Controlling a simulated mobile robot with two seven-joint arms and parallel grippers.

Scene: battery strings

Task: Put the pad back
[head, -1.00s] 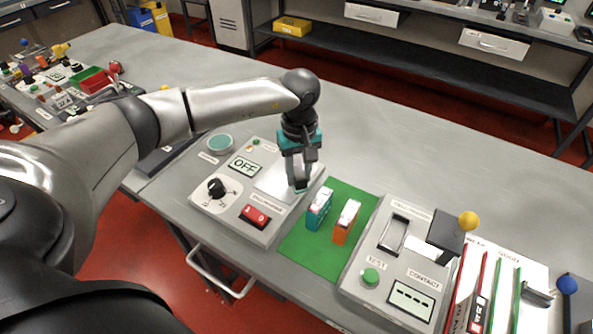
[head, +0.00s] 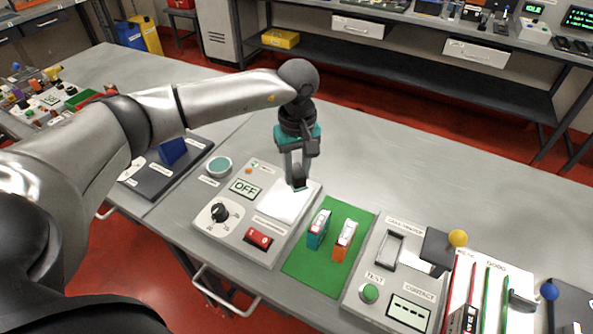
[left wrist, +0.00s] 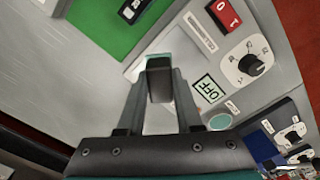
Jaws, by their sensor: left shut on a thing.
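My left gripper (head: 298,184) hangs fingers-down over the far part of a grey panel's bare pale plate (head: 283,207). It is shut on a small dark block, which I take to be the pad (left wrist: 160,80); the block shows between the fingers in the left wrist view. In the head view the fingers partly cover it, and it appears above the plate. My right gripper is not in view.
The panel has an OFF display (head: 246,188), a knob (head: 220,212) and a red switch (head: 258,239). A green mat (head: 312,279) holds a teal and an orange battery-like block. A tester (head: 385,270) stands to the right. The table behind my gripper is clear.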

